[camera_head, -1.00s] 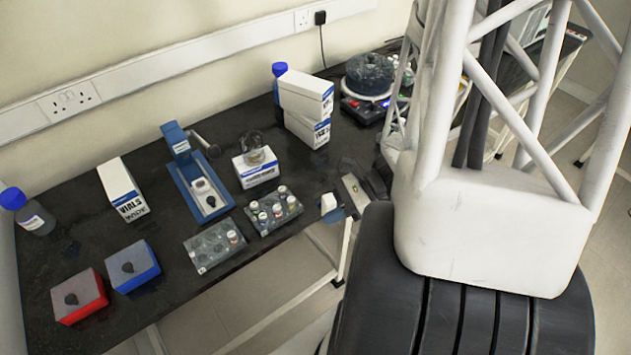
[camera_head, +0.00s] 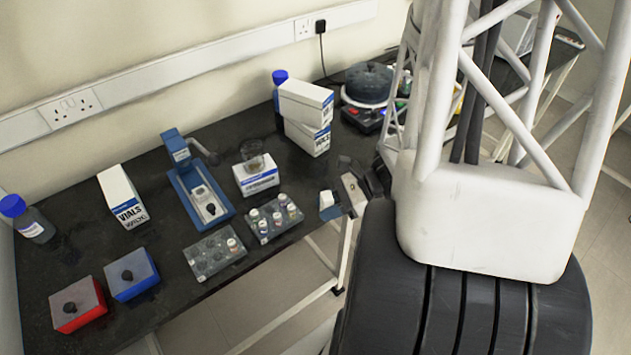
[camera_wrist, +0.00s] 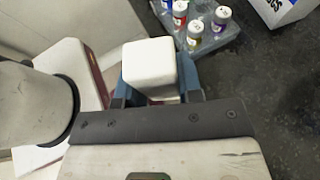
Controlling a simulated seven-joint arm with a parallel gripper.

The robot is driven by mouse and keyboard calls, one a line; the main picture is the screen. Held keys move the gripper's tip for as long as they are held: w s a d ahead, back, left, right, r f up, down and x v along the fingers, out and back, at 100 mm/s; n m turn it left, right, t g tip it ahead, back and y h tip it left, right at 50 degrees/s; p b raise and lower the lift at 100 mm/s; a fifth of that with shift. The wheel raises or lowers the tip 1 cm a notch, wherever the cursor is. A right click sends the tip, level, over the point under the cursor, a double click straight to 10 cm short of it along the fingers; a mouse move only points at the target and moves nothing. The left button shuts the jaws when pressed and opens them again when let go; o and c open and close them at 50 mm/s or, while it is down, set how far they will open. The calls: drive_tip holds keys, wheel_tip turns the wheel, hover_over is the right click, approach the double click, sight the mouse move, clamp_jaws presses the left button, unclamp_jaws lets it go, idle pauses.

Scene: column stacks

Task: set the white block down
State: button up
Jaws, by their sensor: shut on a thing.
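The white block (camera_wrist: 150,66) is held between the blue-grey fingers of my gripper (camera_wrist: 158,88) in the wrist view. In the head view the white block (camera_head: 327,203) shows at the end of my gripper (camera_head: 336,204), near the front edge of the black bench (camera_head: 165,250). The block is right of the vial rack with several capped vials (camera_head: 272,226) and appears apart from it. My gripper is shut on the block. The underside of the block is hidden in both views.
A second rack (camera_head: 205,262), a red box (camera_head: 75,308) and a blue box (camera_head: 132,275) line the front. A blue device (camera_head: 190,190), a white VIALS box (camera_head: 120,196), a beaker on a box (camera_head: 253,165) and stacked boxes (camera_head: 305,115) stand behind. Bare bench lies between them.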

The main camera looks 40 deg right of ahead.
hover_over(315, 190)
drive_tip(key=shift+d+f, duration=0.1)
drive_tip(key=shift+f, duration=0.5)
drive_tip(key=shift+f, duration=1.75)
drive_tip(key=shift+f, duration=0.1)
drive_tip(key=o, duration=0.9)
drive_tip(key=shift+d, duration=0.1)
drive_tip(key=shift+r+v, duration=0.2)
drive_tip(key=shift+v, duration=5.75)
drive_tip(key=shift+w, duration=0.1)
